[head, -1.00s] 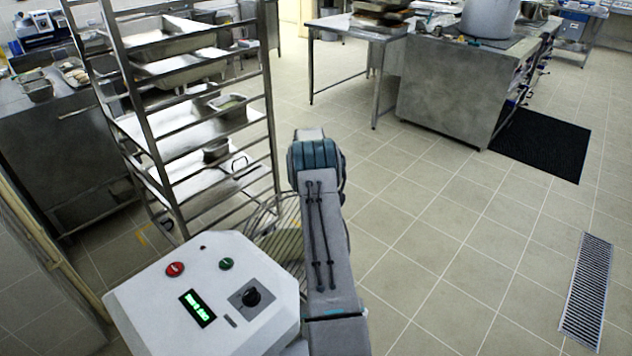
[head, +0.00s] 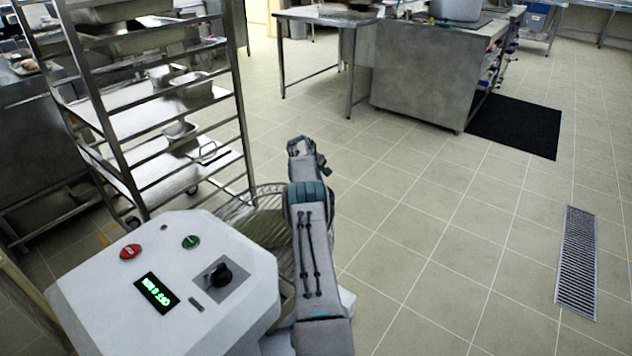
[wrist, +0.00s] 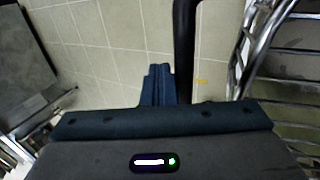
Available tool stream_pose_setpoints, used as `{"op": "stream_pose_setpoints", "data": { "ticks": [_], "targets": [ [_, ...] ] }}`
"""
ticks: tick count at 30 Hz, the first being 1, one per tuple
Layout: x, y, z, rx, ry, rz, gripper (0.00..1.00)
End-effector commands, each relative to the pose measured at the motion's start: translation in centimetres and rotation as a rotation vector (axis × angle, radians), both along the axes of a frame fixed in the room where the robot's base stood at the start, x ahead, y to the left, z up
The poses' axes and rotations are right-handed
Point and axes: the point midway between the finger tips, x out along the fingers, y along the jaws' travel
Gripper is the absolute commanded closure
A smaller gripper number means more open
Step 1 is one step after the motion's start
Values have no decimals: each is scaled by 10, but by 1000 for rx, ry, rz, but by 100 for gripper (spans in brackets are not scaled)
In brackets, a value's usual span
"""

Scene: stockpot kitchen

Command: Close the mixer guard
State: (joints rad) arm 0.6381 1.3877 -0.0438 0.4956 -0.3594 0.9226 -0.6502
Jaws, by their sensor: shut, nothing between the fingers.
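The mixer (head: 165,270) stands at the lower left in the head view, a white housing with red and green buttons, a dial and a lit green display. Its wire guard (head: 240,206) shows behind the housing, partly hidden by the housing and my arm. My arm reaches past the right side of the guard. In the wrist view my gripper (wrist: 158,84) is shut and empty, with bare floor beyond the fingertips. A dark bar (wrist: 184,45) stands just right of the fingers, apparently not between them. Curved chrome wires (wrist: 240,62) are farther right. I cannot tell how far the guard is open.
A tall steel rack (head: 243,120) with trays and pans stands behind and left of the mixer. A steel counter (head: 415,95) with a large pot is at the back, beside a black mat (head: 515,125). A floor drain (head: 577,265) lies right. The tiled floor between is free.

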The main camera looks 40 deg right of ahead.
Motion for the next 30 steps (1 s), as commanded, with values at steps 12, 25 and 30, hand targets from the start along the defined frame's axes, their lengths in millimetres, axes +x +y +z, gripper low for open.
{"op": "stream_pose_setpoints", "data": {
  "ticks": [12,25,30],
  "targets": [
    [0,-4,-50,0,1,0,100],
    [0,-5,-55,-1,1,0,100],
    [0,-4,-55,-1,1,0,100]
  ]
}}
